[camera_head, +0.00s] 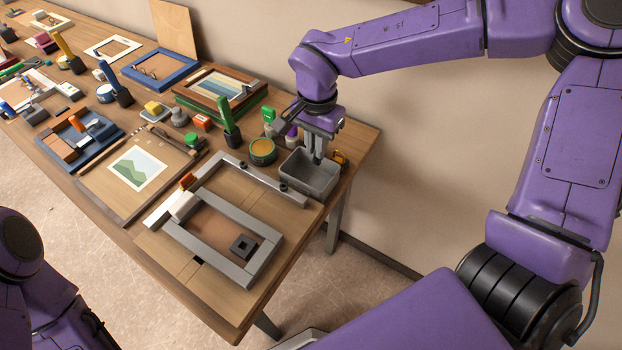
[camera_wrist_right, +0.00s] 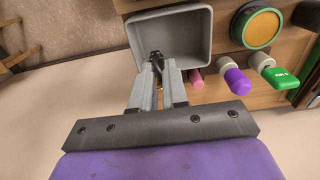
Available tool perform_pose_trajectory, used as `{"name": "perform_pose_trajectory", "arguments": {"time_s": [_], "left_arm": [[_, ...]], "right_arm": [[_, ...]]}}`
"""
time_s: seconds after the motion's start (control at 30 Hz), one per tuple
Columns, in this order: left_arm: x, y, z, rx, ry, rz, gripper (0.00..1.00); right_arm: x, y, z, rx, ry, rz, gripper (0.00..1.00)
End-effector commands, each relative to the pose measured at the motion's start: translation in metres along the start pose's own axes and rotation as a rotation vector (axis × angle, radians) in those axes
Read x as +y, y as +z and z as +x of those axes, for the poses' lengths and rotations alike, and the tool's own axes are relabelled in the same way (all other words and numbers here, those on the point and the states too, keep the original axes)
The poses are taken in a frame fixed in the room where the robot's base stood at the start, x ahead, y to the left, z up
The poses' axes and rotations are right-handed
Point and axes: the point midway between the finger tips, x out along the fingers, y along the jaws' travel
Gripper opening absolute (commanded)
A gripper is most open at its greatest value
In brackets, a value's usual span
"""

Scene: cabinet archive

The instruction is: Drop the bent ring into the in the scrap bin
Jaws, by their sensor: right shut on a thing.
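The scrap bin (camera_head: 308,183) is a grey open box at the right end of the bench. My right gripper (camera_head: 315,158) points down over it, fingertips at or just above its opening. In the right wrist view the bin (camera_wrist_right: 203,50) lies beyond my right gripper (camera_wrist_right: 157,65), and the visible part of its floor looks bare. The fingers are shut on a small dark thing (camera_wrist_right: 155,57), which I take to be the bent ring; its shape is mostly hidden. My left gripper is out of view.
A round tin (camera_head: 262,151), a green-handled tool (camera_head: 228,115) and small bottles stand left of the bin. A grey frame (camera_head: 225,247) and a metal rail (camera_head: 262,180) lie in front. The wall is close behind.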

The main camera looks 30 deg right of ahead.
Motion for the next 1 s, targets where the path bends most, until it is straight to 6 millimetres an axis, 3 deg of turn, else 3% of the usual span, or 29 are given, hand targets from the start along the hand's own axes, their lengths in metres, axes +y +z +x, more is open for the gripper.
{"name": "perform_pose_trajectory", "arguments": {"time_s": [0.03, 0.07, 0.1, 0.13, 0.47, 0.57, 0.8, 1.0], "left_arm": [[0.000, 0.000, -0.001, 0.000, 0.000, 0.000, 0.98], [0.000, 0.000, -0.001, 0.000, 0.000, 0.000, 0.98], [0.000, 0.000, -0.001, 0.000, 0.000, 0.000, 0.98], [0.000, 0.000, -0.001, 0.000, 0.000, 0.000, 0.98], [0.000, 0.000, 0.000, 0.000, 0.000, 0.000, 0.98], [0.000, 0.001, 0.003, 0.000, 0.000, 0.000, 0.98], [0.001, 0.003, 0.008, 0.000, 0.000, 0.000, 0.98], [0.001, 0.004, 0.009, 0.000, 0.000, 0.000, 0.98]], "right_arm": [[0.000, 0.000, -0.001, 0.000, 0.000, 0.000, 0.00], [0.000, 0.000, -0.001, 0.000, 0.000, 0.000, 0.23], [0.000, 0.000, -0.001, 0.000, 0.000, 0.000, 0.36], [0.000, 0.000, -0.001, 0.000, 0.000, 0.000, 0.43], [0.000, 0.000, -0.004, 0.000, -0.001, 0.000, 0.43], [-0.001, -0.001, -0.020, 0.001, -0.004, 0.002, 0.43], [-0.002, -0.001, -0.077, 0.001, -0.003, 0.002, 0.43], [-0.002, -0.001, -0.102, -0.001, 0.001, 0.000, 0.43]]}}
